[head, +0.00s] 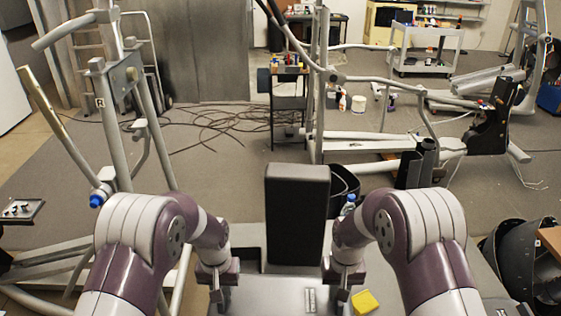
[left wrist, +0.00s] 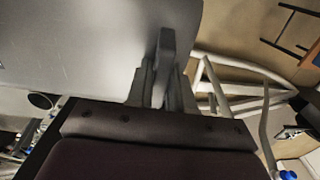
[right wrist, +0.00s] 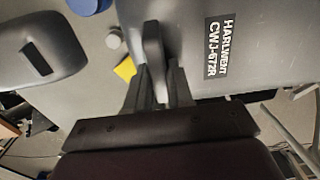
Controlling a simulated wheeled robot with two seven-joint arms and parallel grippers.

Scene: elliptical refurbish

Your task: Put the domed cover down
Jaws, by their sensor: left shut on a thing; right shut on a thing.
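The domed cover (head: 268,296) is a grey shell low in the middle of the head view, between my two hands; its near part is cut off by the frame. It shows as a smooth grey surface in the left wrist view (left wrist: 80,50) and with a black "HARLWENT CWJ-672R" label in the right wrist view (right wrist: 195,50). My left gripper (head: 217,290) is shut on its left edge, and my right gripper (head: 345,280) is shut on its right edge. I cannot tell whether its underside touches the surface below.
A dark upright padded block (head: 297,210) stands just beyond the cover. A yellow block (head: 365,301) lies right of my right gripper. A blue-capped bottle (head: 349,204) stands behind. A black bin-like shell (head: 525,255) is at far right. Grey exercise frames (head: 115,130) stand around on carpet.

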